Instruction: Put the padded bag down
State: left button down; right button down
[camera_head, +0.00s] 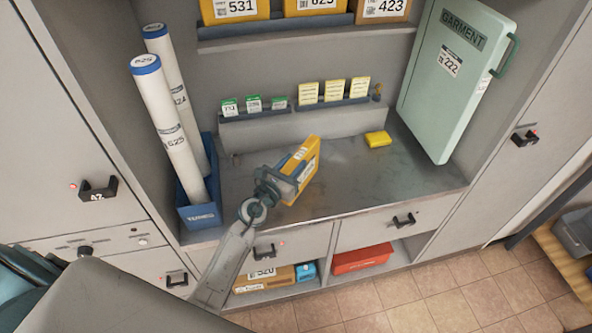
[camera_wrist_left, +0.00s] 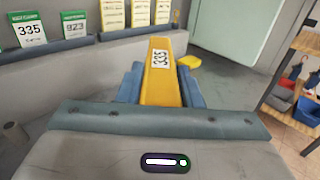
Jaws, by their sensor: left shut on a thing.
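The padded bag (camera_head: 306,165) is a yellow-orange packet with a white label. My left gripper (camera_head: 290,172) is shut on it, over the grey counter (camera_head: 355,185). In the left wrist view the bag (camera_wrist_left: 159,75) stands upright between the two blue-grey fingers (camera_wrist_left: 160,88), its narrow edge with the label "335" facing the camera. I cannot tell whether its lower edge touches the counter. My right gripper does not show.
Green and yellow cards (camera_head: 333,91) stand on a small ledge behind the counter. A yellow packet (camera_head: 378,139) lies at the back right. Tubes (camera_head: 165,120) stand in a blue bin (camera_head: 200,214) at left. A green garment case (camera_head: 455,75) stands at right. The counter's front right is clear.

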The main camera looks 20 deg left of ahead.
pick_arm(q)
jog(key=shift+w+d, duration=0.15)
jog(key=shift+w, duration=0.15)
notch_tip(320, 180, down, 4)
jog(key=b, duration=0.2)
jog(key=shift+w+d+r+b, duration=0.1)
jog(key=shift+w+r+b, duration=0.05)
jog(key=shift+r+b, duration=0.15)
jog(key=shift+f, duration=0.15)
jog(key=c, duration=1)
grip_release()
